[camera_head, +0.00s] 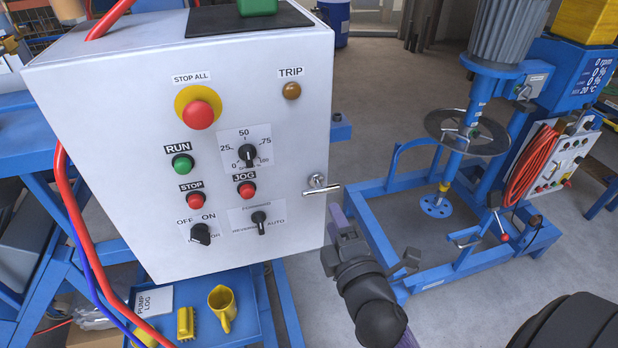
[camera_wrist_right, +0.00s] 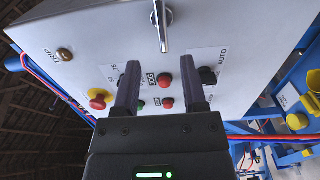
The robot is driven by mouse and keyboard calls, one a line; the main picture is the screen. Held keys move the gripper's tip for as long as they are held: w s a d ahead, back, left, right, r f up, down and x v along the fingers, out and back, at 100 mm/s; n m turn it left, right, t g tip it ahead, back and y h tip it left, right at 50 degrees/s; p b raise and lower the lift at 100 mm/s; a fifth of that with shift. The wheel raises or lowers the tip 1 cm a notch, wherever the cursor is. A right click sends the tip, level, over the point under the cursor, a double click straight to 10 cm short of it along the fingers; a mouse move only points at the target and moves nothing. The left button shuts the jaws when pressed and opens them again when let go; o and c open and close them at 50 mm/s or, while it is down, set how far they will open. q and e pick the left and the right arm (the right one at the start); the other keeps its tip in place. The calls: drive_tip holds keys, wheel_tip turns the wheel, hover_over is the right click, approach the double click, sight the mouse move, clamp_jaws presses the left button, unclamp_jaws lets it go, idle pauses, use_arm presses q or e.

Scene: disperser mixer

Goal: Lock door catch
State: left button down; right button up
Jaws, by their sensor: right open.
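The door catch (camera_head: 321,188) is a small metal lever on a round boss at the right edge of the white control box (camera_head: 110,110). Its bar lies about level. In the right wrist view the catch (camera_wrist_right: 161,28) shows at top centre, ahead of my fingertips. My right gripper (camera_head: 340,216) is below and slightly right of the catch, beside the box's lower right edge. It is open and empty; in the right wrist view its two fingers (camera_wrist_right: 160,66) stand apart, with a visible gap to the catch. My left gripper does not show.
The box front carries a red stop-all button (camera_head: 198,114), an amber trip lamp (camera_head: 291,91), several buttons and knobs. Red and blue hoses hang at its left. A blue tray (camera_head: 255,325) with yellow items sits below. A blue mixer stand (camera_head: 420,280) stands right.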

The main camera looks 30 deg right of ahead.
sight(322, 193)
drive_tip(key=x, duration=0.8)
drive_tip(key=shift+w+d+f+p, duration=0.15)
drive_tip(key=shift+w+d+p, duration=0.05)
drive_tip(key=shift+w+p, duration=0.15)
drive_tip(key=shift+s+a, duration=0.1)
drive_tip(key=shift+s, duration=0.05)
clamp_jaws()
